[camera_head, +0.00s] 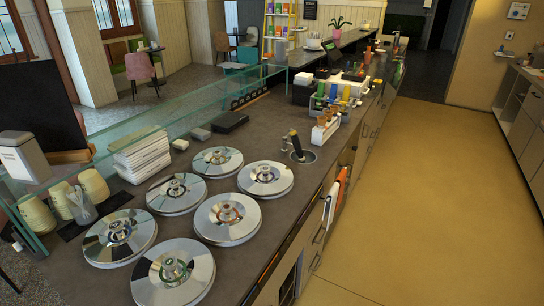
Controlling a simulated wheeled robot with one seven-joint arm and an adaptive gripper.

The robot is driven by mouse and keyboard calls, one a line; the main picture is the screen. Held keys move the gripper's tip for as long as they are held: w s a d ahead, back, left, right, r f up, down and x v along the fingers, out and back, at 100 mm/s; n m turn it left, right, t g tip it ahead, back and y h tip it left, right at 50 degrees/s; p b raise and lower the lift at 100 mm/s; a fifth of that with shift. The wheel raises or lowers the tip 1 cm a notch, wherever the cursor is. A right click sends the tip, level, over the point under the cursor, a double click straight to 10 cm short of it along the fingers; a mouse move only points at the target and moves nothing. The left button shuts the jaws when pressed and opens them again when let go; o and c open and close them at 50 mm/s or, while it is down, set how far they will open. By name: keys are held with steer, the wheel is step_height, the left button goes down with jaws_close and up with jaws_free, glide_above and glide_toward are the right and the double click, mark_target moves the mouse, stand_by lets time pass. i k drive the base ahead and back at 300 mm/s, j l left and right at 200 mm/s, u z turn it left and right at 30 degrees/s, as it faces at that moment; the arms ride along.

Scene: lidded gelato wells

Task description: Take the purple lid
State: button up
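Several round, shiny silver lids sit in two rows on the dark counter (262,141). Each has a small knob in its middle. The nearest lid (150,285) shows a green tint at its knob, and the lid behind it to the right (240,228) shows an orange-red one. The others are the front left lid (100,250), the middle left lid (160,203), the back left lid (232,167) and the back right lid (280,187). Their knob colours are too small to tell, so I cannot pick out a purple one. My gripper is not in view.
A glass guard (140,133) runs along the counter's left side, near stacked white containers (141,153) and cups (37,213). A dark-handled tool (296,145) stands in a round well behind the lids. The yellow floor (430,200) at right is clear.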

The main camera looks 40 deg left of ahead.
mark_target(263, 179)
steer(key=i+j+u, duration=0.1)
steer(key=i+u, duration=0.25)
steer(key=i, duration=0.25)
steer(key=i+l+u, duration=0.1)
steer(key=i+u, duration=0.25)
steer(key=i, duration=0.2)
steer(key=i+l+u, duration=0.2)
steer(key=i+u, duration=0.15)
steer(key=i, duration=0.25)
steer(key=i+j+u, duration=0.1)
steer(key=i+u, duration=0.65)
steer(key=u, duration=0.25)
steer(key=i+l+u, duration=0.2)
steer(key=i+u, duration=0.25)
steer(key=k, duration=0.1)
